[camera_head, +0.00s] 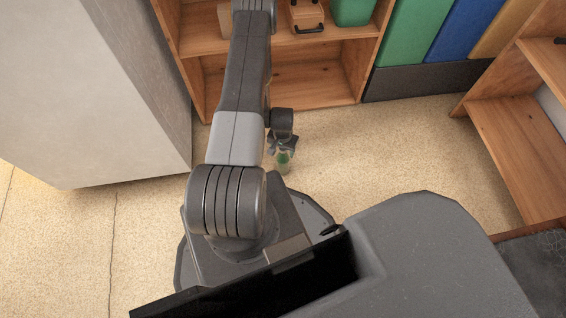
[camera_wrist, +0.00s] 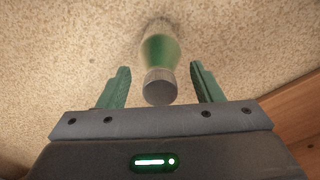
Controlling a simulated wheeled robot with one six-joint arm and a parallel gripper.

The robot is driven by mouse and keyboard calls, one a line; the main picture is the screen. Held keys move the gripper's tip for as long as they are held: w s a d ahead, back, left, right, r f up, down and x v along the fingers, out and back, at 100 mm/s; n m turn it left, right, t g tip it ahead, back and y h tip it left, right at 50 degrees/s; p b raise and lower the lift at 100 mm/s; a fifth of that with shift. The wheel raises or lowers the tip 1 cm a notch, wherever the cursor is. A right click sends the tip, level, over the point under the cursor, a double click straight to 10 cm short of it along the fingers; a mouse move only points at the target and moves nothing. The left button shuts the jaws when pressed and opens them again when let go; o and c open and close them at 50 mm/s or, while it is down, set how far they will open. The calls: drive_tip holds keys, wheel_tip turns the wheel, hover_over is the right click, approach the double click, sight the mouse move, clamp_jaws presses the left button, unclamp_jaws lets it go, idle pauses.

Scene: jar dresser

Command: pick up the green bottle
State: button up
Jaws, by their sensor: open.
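The green bottle (camera_wrist: 160,55) lies or stands on the speckled floor, its grey cap pointing toward me in the wrist view. My gripper (camera_wrist: 160,88) is open, with one green finger on each side of the cap and a gap on both sides. In the head view the bottle (camera_head: 283,161) shows small on the floor, just below my gripper (camera_head: 281,148), and is partly hidden by it. I cannot tell exactly how far the fingers reach down along it.
A wooden shelf (camera_head: 305,85) with boxes stands behind the bottle. A large grey block (camera_head: 95,90) stands at the left. Another wooden shelf (camera_head: 505,130) is at the right. The floor (camera_head: 390,150) right of the bottle is clear.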

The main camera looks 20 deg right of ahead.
drive_tip(key=shift+f, duration=0.45)
drive_tip(key=shift+r, duration=0.1)
clamp_jaws()
